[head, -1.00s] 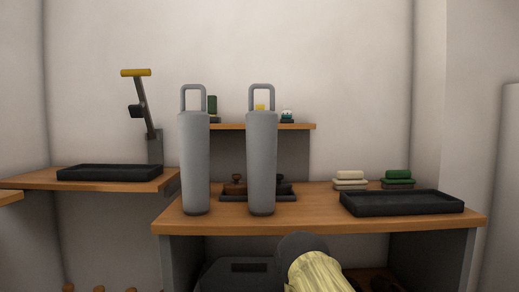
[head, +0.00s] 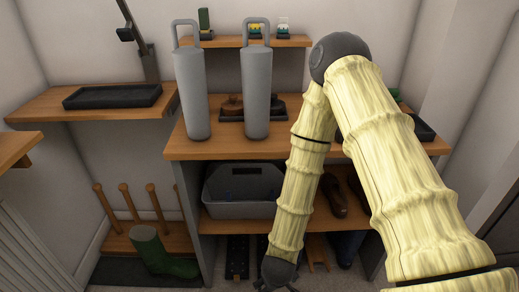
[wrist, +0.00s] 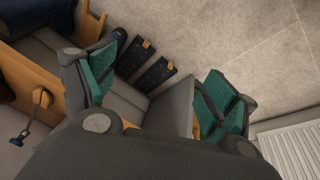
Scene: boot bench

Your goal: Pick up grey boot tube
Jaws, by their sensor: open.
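Two grey boot tubes with loop handles stand upright on the wooden bench top in the head view. One is the left tube (head: 192,85) and the other is the right tube (head: 256,90). They stand apart from each other. My gripper (head: 277,284) is low at the bottom edge of the head view, well below the bench top and cut off by the frame. In the wrist view my gripper (wrist: 150,100) is open, its green-padded fingers spread with nothing between them. No boot tube shows clearly in the wrist view.
The bench top (head: 330,148) also carries dark trays and brown items behind the tubes. A grey bin (head: 242,195) sits on the shelf below. My arm covers the bench's right part.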

